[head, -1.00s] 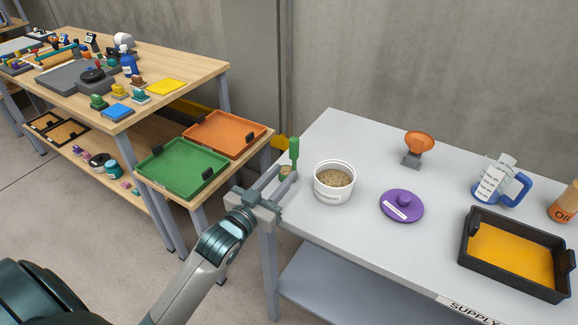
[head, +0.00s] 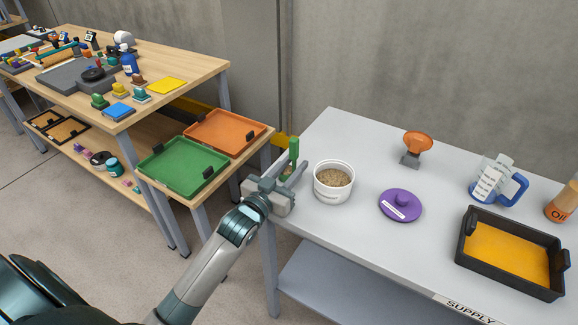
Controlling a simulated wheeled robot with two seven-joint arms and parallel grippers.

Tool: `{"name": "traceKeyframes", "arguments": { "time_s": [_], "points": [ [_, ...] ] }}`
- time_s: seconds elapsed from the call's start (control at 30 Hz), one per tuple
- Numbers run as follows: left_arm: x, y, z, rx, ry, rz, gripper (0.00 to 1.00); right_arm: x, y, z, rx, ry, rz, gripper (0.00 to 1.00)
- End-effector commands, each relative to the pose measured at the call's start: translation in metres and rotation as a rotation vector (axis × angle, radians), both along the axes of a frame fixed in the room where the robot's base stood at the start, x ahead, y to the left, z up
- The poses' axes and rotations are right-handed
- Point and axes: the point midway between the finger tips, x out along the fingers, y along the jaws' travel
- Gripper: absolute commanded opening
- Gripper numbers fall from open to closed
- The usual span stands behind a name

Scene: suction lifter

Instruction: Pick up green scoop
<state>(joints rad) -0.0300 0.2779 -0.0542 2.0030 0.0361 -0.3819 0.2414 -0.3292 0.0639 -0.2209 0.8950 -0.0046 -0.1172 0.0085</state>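The green scoop (head: 294,146) stands upright near the left edge of the grey supply table, its handle pointing up. Its lower part is partly hidden by my gripper. My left gripper (head: 293,170) is at the scoop with its two fingers apart, reaching toward the scoop's lower part. I cannot tell whether the fingers touch it. The white tub of brown grains (head: 333,194) stands just right of the scoop. My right gripper is not in view.
The grey table (head: 350,233) also holds a purple lid (head: 401,205), an orange scoop on a stand (head: 417,146), a blue-handled jug (head: 493,180), an oil bottle (head: 564,203) and a black tray (head: 470,254). Wooden shelving with green (head: 180,168) and orange trays (head: 226,133) stands left.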

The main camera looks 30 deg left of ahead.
Motion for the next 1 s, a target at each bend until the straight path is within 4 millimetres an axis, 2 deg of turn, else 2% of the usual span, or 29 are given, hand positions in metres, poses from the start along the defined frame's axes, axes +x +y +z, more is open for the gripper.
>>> {"name": "traceKeyframes", "arguments": {
  "time_s": [0.17,0.57,0.6,0.7,1.0],
  "points": [
    [0.008,-0.001,0.0,0.0,0.0,0.0,0.29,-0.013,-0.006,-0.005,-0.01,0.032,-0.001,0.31],
    [0.008,-0.001,0.0,0.0,0.0,0.0,0.29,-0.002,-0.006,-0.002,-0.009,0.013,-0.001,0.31],
    [0.008,-0.001,0.0,0.0,0.0,0.0,0.24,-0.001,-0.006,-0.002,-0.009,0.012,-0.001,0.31],
    [0.008,-0.001,0.0,0.0,0.0,0.0,0.0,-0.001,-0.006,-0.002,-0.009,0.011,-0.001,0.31],
    [0.008,-0.001,0.0,0.0,-0.001,0.0,0.0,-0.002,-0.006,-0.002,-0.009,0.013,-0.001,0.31]
  ]
}}
